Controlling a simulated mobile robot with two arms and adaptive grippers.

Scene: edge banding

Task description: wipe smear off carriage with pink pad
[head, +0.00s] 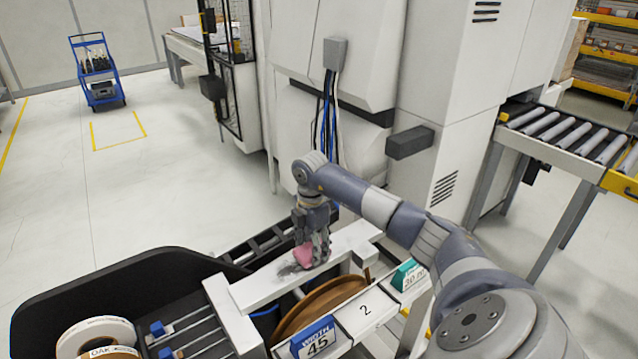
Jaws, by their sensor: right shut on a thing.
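The carriage (258,289) is a white beam lying across the near middle of the head view. A dark grey smear (288,269) shows on its top face, just left of the pink pad. The pink pad (302,257) is held between the fingers of my right gripper (312,254), which points down over the beam. The pad is at the beam's top by the smear's right edge; whether it touches is hard to tell. The fingers hide part of the pad. My left gripper is not in view.
A black bin (110,285) stands at the left with rolls of banding (97,335). A large white machine (340,130) rises behind. A roller conveyor (570,135) is at right. Open floor lies left.

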